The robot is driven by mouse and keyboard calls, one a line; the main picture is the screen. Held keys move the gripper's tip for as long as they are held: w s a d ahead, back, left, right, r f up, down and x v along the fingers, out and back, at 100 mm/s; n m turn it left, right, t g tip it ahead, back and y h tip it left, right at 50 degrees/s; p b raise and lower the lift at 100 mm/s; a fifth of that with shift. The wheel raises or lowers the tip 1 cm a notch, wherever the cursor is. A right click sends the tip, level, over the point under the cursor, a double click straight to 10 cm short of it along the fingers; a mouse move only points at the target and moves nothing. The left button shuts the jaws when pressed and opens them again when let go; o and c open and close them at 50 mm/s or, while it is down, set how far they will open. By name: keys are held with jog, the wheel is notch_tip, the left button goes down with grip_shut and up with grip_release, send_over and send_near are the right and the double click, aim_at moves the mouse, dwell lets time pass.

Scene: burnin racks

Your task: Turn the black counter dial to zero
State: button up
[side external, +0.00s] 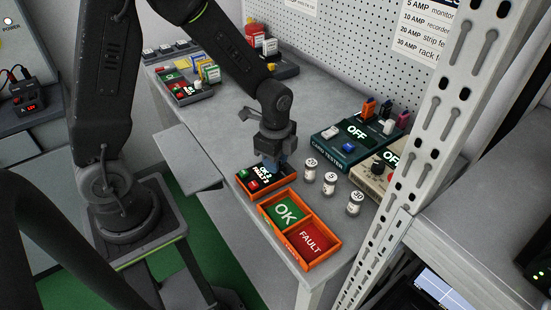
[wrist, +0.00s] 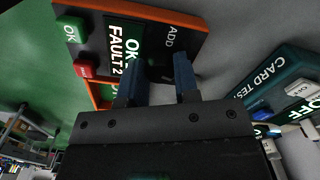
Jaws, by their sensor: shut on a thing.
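The counter (side external: 272,190) is an orange-edged box with a black face, at the bench's front edge. In the wrist view its face (wrist: 97,48) has a lit display with OK and FAULT 2; the number beside OK is hard to read. A green OK button (wrist: 70,33) and a red button (wrist: 84,69) sit beside the display. The black dial (wrist: 158,72) is near the word ADD, mostly hidden between my fingers. My gripper (wrist: 157,78) points down onto the counter and is shut on the dial. In the side view my gripper (side external: 272,163) covers the dial.
An orange tray (side external: 268,222) with green OK and red FAULT compartments lies just in front. Several small labelled cylinders (side external: 330,184) stand to the right. A teal card tester (side external: 330,150) and a beige unit (side external: 370,182) reading OFF stand behind. The bench's left middle is clear.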

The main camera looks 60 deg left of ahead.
jog(key=shift+m, duration=1.7)
jog(key=o, duration=0.9)
jog(key=shift+r, duration=0.1)
notch_tip(320, 180, up, 14)
jog(key=shift+f, duration=0.15)
